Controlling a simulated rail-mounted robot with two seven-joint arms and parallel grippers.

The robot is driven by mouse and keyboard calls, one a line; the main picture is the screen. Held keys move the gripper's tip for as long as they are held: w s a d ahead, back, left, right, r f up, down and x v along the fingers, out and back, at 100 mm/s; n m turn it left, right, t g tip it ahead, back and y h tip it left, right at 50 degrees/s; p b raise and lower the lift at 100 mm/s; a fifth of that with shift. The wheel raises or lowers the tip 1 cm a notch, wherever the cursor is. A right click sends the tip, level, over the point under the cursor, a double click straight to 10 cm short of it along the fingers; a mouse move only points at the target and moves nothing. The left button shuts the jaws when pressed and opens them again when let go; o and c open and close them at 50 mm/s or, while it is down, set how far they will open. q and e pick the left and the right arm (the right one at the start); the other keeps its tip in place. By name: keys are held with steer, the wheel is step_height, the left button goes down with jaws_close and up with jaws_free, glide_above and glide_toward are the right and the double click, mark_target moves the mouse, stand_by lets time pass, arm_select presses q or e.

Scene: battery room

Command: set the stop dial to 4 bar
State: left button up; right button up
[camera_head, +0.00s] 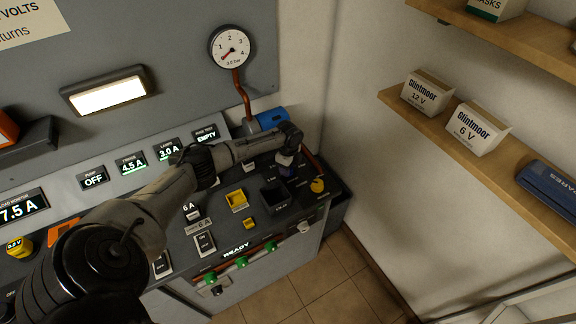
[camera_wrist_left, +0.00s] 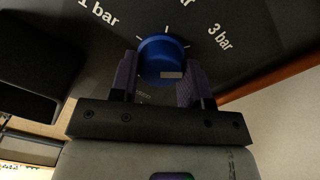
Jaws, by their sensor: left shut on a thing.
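The blue stop dial (camera_wrist_left: 163,58) fills the middle of the left wrist view. It stands on a dark panel (camera_wrist_left: 235,70) printed "1 bar" at upper left and "3 bar" at upper right, with a partly cut-off label between. A small pale bar shows on the dial's lower right face. My left gripper (camera_wrist_left: 167,82) is shut on the dial, one purple finger on each side. In the head view the left gripper (camera_head: 287,163) points down at the console's right part, and a little blue shows below it. My right gripper is not in view.
A round gauge (camera_head: 229,47) above reads "0.0 bar", its red needle pointing lower left. A copper pipe (camera_head: 241,95) and a blue cylinder (camera_head: 271,118) stand behind the gripper. A yellow knob (camera_head: 317,185) sits close by on the right. A shelf with boxes (camera_head: 478,128) is farther right.

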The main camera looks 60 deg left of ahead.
arm_select(q)
steer(key=m, duration=0.6)
steer(key=shift+s+m, duration=0.1)
steer(key=shift+m, duration=1)
steer(key=o, duration=0.9)
steer(key=shift+o, duration=0.2)
steer(key=shift+r, duration=0.1)
step_height(320, 180, up, 14)
steer(key=p, duration=0.1)
steer(key=shift+d+f, duration=0.1)
steer(key=shift+f, duration=0.1)
